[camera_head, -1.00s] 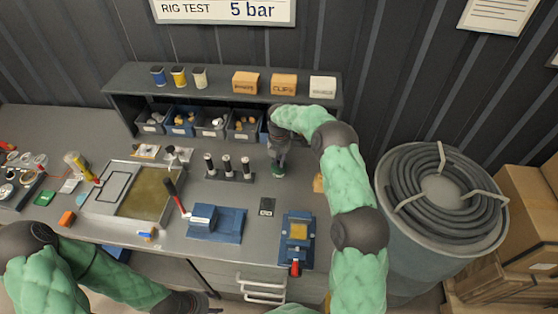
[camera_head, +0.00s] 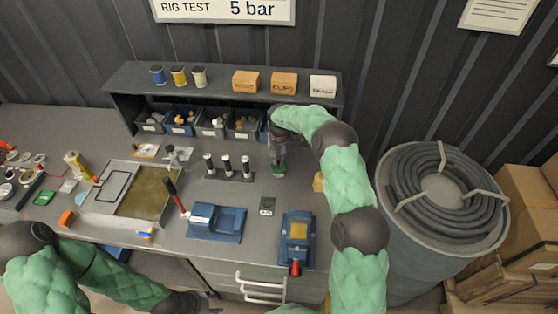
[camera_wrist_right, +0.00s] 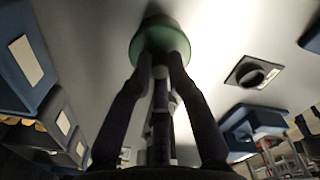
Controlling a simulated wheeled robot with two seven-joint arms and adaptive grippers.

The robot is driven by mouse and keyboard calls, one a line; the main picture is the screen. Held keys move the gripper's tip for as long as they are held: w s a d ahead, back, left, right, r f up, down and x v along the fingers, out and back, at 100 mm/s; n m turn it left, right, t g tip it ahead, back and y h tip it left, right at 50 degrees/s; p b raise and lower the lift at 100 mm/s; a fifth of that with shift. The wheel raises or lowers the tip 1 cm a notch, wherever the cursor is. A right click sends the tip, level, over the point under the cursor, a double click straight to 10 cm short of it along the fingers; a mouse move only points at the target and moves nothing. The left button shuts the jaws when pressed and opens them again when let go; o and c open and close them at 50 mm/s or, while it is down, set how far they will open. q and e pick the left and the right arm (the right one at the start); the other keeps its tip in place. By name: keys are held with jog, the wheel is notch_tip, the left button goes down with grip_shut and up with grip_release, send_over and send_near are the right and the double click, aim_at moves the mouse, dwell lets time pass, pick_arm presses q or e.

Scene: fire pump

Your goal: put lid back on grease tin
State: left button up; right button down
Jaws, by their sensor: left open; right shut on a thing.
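A green round piece (camera_head: 278,170), seemingly the grease tin's lid or top, is at the bench top below the back shelf. My right gripper (camera_head: 278,158) points down on it from above, shut on it. In the right wrist view the green round piece (camera_wrist_right: 152,32) sits at the tips of the right gripper's fingers (camera_wrist_right: 160,55). Whether the tin is under it, and whether they touch, is hidden. My left gripper (camera_head: 212,308) is low at the front edge of the view, open and away from the green piece.
Bins (camera_head: 212,128) stand under the shelf (camera_head: 220,88) behind the right gripper. A rack of dark posts (camera_head: 229,174) is to its left. A hose drum (camera_head: 440,190) stands right of the bench.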

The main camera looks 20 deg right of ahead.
dwell(0.3)
jog(key=c, duration=1.1)
grip_release()
jog(key=o, duration=0.5)
jog(key=shift+c, duration=0.2)
jog(key=shift+r+p, duration=1.85)
jog(key=shift+r, duration=1.7)
